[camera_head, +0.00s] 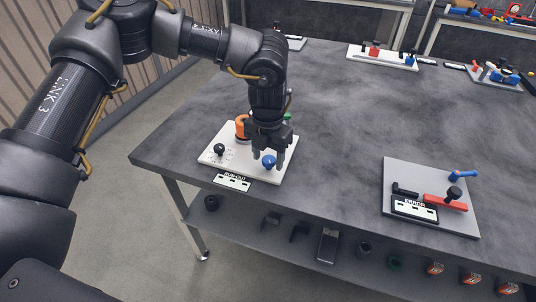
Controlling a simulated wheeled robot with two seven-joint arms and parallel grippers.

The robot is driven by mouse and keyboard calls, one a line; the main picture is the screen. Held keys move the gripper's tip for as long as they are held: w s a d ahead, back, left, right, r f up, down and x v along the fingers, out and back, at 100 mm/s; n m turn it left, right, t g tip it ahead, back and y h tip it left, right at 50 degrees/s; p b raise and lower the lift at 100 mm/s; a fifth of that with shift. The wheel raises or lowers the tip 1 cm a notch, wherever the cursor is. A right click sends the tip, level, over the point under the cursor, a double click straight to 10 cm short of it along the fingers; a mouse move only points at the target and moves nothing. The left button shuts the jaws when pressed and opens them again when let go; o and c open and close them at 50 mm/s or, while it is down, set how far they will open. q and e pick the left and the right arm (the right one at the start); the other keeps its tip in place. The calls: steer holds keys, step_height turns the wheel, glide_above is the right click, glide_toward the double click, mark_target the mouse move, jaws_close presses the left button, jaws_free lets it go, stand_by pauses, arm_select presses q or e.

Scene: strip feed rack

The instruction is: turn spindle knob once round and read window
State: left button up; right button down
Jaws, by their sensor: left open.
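A white plate (220,165) at the table's left front corner bears a blue knob (268,162), a black ball knob (219,149), an orange round part (241,127) and a green part (288,117). I cannot tell for sure which is the spindle knob. My left gripper (268,157) points down over the plate, open, its fingers on either side of the blue knob. I cannot tell whether they touch it. A small white sign with a dark RUN-OUT label (233,182) is at the plate's front edge. My right gripper is not in view.
A grey plate (400,172) at the right holds a blue lever, a red bar, a black knob and an ERROR sign. Another white fixture (382,57) stands at the back. The table's middle is clear. A lower shelf (345,268) holds small parts.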

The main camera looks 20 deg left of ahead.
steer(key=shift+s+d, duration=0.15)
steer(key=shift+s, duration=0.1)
arm_select(q)
steer(key=shift+c, duration=0.2)
steer(key=c, duration=0.9)
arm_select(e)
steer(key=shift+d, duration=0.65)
